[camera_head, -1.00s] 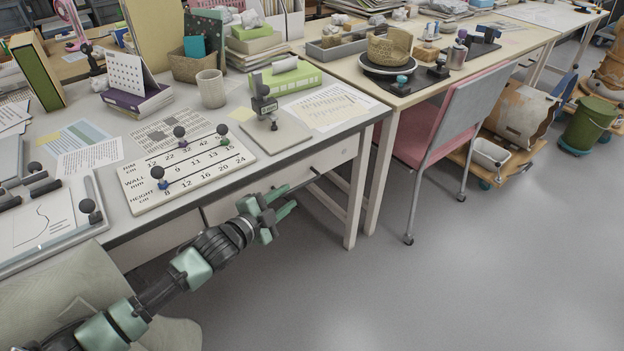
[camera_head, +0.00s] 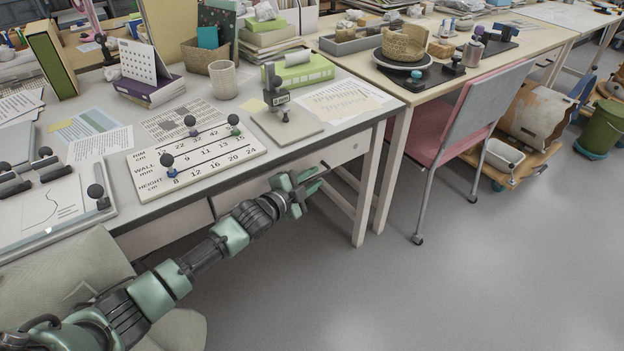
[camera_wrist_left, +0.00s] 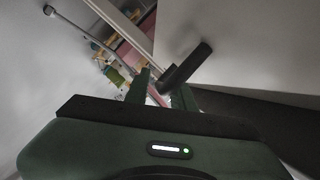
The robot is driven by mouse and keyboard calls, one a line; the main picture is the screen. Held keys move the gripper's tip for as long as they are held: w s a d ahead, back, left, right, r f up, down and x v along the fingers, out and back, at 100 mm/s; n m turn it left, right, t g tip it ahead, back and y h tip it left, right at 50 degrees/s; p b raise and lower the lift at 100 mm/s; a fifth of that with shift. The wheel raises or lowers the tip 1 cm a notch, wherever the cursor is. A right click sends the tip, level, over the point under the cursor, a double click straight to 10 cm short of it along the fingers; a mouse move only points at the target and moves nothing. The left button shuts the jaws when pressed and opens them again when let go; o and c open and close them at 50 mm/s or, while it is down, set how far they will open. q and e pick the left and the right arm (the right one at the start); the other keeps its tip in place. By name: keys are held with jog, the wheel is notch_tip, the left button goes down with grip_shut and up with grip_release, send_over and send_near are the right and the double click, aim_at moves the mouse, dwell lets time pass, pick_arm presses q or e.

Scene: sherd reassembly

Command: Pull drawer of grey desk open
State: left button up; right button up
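The grey desk (camera_head: 335,131) has a pale drawer front (camera_head: 343,158) under its top, and the drawer looks shut. My left gripper (camera_head: 318,180) is in front of the drawer, below the desk's edge, with its two green fingers apart. In the left wrist view a dark bar handle (camera_wrist_left: 188,66) slants between the spread fingertips of this gripper (camera_wrist_left: 160,84). Its lower end lies between the fingers; I cannot tell whether they touch it. In the head view the gripper largely hides the handle. My right gripper is not in view.
On the desk top are a numbered board (camera_head: 200,160) with knobs, a stamp-like tool (camera_head: 276,90) on a plate, and a cup (camera_head: 223,80). A pink and grey chair (camera_head: 480,105) stands to the right. The floor (camera_head: 400,290) in front is clear.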

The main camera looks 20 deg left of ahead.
pick_arm(q)
grip_shut()
dwell(1.3)
